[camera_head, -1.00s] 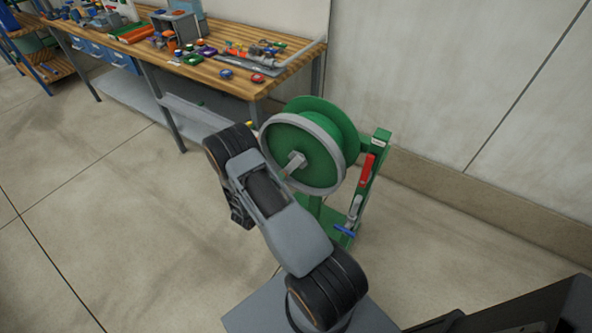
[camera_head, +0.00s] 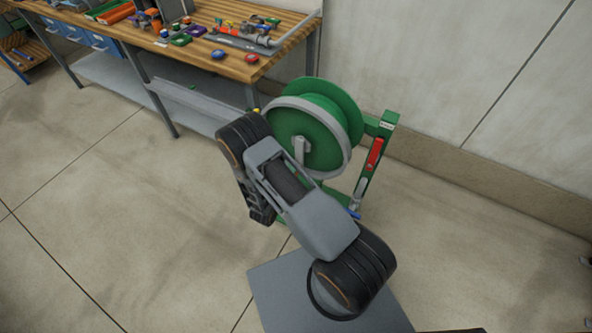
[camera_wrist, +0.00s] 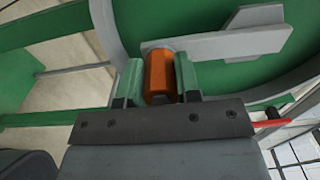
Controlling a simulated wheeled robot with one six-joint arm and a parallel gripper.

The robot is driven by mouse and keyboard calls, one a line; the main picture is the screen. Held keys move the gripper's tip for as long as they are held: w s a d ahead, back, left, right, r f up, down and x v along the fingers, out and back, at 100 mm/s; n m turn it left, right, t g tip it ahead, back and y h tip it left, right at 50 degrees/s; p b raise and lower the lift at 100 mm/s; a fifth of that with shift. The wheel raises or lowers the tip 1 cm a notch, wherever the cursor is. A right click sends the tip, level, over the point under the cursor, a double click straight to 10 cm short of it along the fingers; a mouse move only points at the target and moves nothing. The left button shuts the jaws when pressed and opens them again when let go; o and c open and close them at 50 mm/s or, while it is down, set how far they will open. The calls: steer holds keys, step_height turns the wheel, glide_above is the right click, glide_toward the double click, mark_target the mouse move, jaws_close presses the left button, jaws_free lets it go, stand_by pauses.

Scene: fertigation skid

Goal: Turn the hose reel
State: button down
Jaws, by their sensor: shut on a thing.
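The hose reel (camera_head: 305,143) is a green drum with a grey rim on a green stand, to the right of the workbench. A grey crank arm (camera_head: 300,148) sits at the middle of its face. In the wrist view the crank arm (camera_wrist: 225,45) runs across the green face, with an orange handle (camera_wrist: 160,76) at its left end. My gripper (camera_wrist: 159,80) is shut on the orange handle, one finger on each side. In the head view my arm hides the gripper and the handle.
A red lever (camera_head: 375,153) and a blue handle (camera_head: 354,213) are on the reel's stand. A wooden workbench (camera_head: 240,68) with tools and several small parts stands behind at the left. The wall is close behind the reel. The floor at left and right is clear.

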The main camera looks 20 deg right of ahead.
steer(key=shift+s, duration=0.1)
steer(key=c, duration=0.8)
jaws_free()
steer(key=b+v, duration=0.1)
steer(key=v, duration=1.2)
steer(key=shift+s+a, duration=0.2)
steer(key=shift+a, duration=0.15)
